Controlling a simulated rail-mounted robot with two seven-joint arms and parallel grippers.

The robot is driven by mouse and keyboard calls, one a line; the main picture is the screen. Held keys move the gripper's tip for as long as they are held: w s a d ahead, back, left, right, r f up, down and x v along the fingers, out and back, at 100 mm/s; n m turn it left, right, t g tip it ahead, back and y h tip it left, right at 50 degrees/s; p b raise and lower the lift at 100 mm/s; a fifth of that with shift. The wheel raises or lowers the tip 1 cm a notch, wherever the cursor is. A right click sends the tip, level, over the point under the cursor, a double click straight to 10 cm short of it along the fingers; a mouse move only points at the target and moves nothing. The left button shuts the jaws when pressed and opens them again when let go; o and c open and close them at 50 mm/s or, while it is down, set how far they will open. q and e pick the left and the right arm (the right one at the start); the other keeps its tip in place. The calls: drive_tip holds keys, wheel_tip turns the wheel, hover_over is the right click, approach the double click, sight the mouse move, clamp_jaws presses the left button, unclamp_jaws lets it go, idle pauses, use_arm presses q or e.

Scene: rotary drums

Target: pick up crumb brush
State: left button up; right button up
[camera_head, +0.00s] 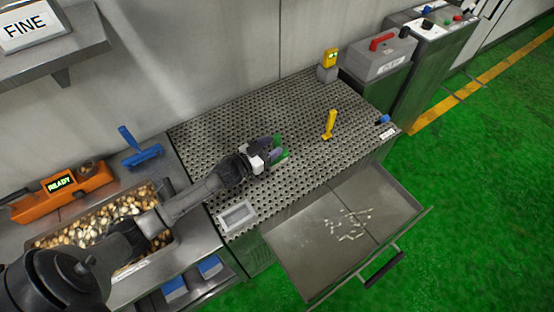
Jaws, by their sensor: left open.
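A blue tool (142,154) with a wide head and a slanted handle stands on the steel counter at the left, behind the bin. It looks like a hand brush, but its bristles cannot be made out. My left gripper (279,153), with green at its fingertips, is open over the middle of the perforated metal top (225,130). It is well to the right of the blue tool, and I see nothing held in it. My right gripper is not in view.
A yellow upright tool (329,125) stands on the perforated top. An open drawer (300,262) with pale crumbs juts out at the front. A bin of brown and white pieces (88,232) and an orange "READY" device (62,193) are at the left. A shelf (55,52) overhangs upper left.

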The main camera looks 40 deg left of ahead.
use_arm(q)
drive_tip(key=shift+x, duration=1.35)
drive_tip(key=shift+c, duration=0.5)
clamp_jaws()
